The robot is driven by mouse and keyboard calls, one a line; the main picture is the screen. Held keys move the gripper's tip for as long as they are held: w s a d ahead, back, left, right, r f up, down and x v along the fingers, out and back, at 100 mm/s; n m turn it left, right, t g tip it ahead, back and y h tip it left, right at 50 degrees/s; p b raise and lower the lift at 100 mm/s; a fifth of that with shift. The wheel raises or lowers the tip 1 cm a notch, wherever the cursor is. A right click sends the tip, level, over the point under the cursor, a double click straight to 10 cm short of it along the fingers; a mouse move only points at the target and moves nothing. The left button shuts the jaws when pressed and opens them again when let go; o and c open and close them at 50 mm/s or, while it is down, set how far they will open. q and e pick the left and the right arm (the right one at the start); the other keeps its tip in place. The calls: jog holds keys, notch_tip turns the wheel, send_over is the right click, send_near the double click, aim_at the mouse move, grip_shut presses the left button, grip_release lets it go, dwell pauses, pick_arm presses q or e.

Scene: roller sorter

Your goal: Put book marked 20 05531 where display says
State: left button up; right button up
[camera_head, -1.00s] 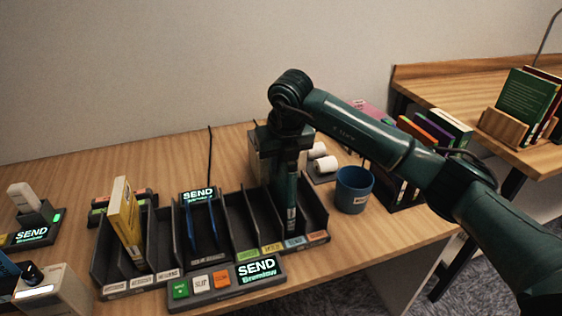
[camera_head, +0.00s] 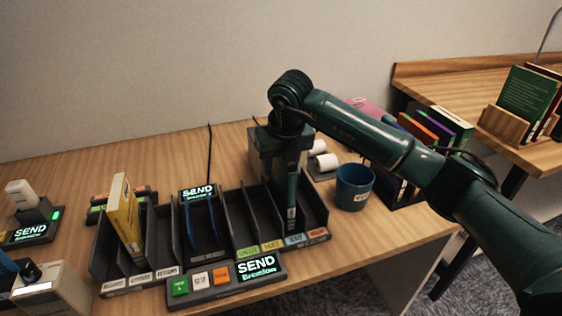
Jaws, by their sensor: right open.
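A dark teal book (camera_head: 291,205) with a pale spine label stands upright in a right-hand slot of the black sorter rack (camera_head: 240,232). Its number is too small to read. My right gripper (camera_head: 288,168) is directly over this slot, pointing down, with its jaws open around or close to the book's top; the fingertips are largely hidden. The front display (camera_head: 257,266) reads SEND with a smaller word below that I cannot read surely. A rear display (camera_head: 198,191) also reads SEND. My left gripper is out of view.
A yellow book (camera_head: 124,222) stands in a left slot and a blue one (camera_head: 205,225) in a middle slot. Coloured buttons (camera_head: 201,282) sit beside the front display. A blue mug (camera_head: 354,187) and white rolls (camera_head: 324,162) stand right of the rack.

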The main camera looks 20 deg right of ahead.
jog(key=v, duration=1.3)
jog(key=shift+r, duration=0.15)
